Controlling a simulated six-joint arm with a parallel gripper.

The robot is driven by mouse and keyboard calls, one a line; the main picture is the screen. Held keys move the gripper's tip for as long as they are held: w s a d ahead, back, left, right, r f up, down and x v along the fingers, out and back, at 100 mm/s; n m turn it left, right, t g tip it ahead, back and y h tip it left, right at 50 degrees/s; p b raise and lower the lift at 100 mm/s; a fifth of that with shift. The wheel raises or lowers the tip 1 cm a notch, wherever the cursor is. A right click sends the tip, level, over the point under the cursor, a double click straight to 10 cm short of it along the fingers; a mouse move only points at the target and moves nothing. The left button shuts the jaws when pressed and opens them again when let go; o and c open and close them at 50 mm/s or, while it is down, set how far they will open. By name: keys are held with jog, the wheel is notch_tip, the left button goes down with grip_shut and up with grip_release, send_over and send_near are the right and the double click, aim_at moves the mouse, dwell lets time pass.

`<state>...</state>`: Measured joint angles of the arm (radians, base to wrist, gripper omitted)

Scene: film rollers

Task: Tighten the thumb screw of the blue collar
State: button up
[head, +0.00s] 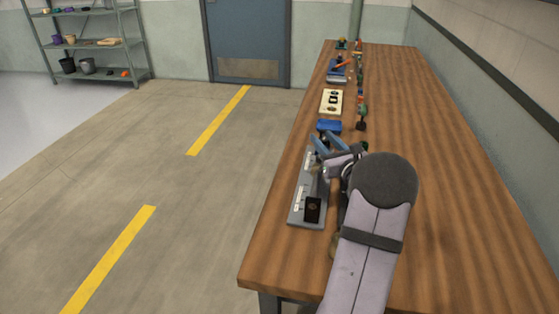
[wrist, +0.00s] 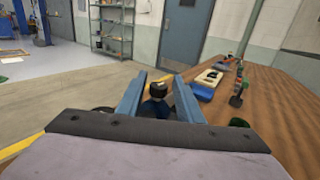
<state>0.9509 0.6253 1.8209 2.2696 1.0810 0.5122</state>
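My gripper (head: 325,143) is low over the grey fixture plate (head: 295,212) near the bench's left edge. In the wrist view my gripper's two blue fingers (wrist: 159,76) stand apart. A black knob (wrist: 158,88), which looks like the thumb screw, shows between them with visible gaps on both sides. A dark blue rounded part (wrist: 155,108), probably the blue collar, shows just below the knob. Its lower part is hidden by my wrist. In the head view my gripper and arm hide the collar and screw.
A black block (head: 312,210) and white labels are on the plate's near end. Beyond my gripper are a blue block (head: 329,126), a cream board (head: 331,101) and several small items. The right side of the wooden bench (head: 450,180) is clear.

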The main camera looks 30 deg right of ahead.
jog(key=shift+w+a+n+y+p, duration=0.15)
jog(key=shift+n+y+p, duration=0.25)
jog(key=shift+y+p, duration=0.25)
jog(key=shift+r+n+y+p, duration=0.1)
jog(key=shift+n+y+p, duration=0.3)
jog(key=shift+y+p, duration=0.3)
jog(key=shift+s+n+y+p, duration=0.2)
jog(key=shift+n+y+p, duration=0.45)
jog(key=shift+y, duration=0.4)
jog(key=s+b, duration=0.2)
jog(key=s, duration=0.5)
notch_tip(320, 180, up, 8)
jog(key=a+n+p, duration=0.2)
jog(key=p, duration=0.4)
jog(key=w+a+f+n+g+y+b, duration=0.2)
jog(key=a+f+b, duration=0.1)
jog(key=a, duration=0.6)
jog(key=w+a+f+n+g+y+b, duration=0.2)
jog(key=a+f, duration=0.4)
jog(key=a, duration=0.3)
jog(key=w+a+f+n+g+y+b, duration=0.2)
jog(key=w+a+f+n+y+b, duration=0.1)
jog(key=a, duration=0.6)
jog(key=shift+w+a+f+g+b, duration=0.25)
jog(key=shift+w+f+g+b, duration=0.15)
jog(key=shift+f+b, duration=0.35)
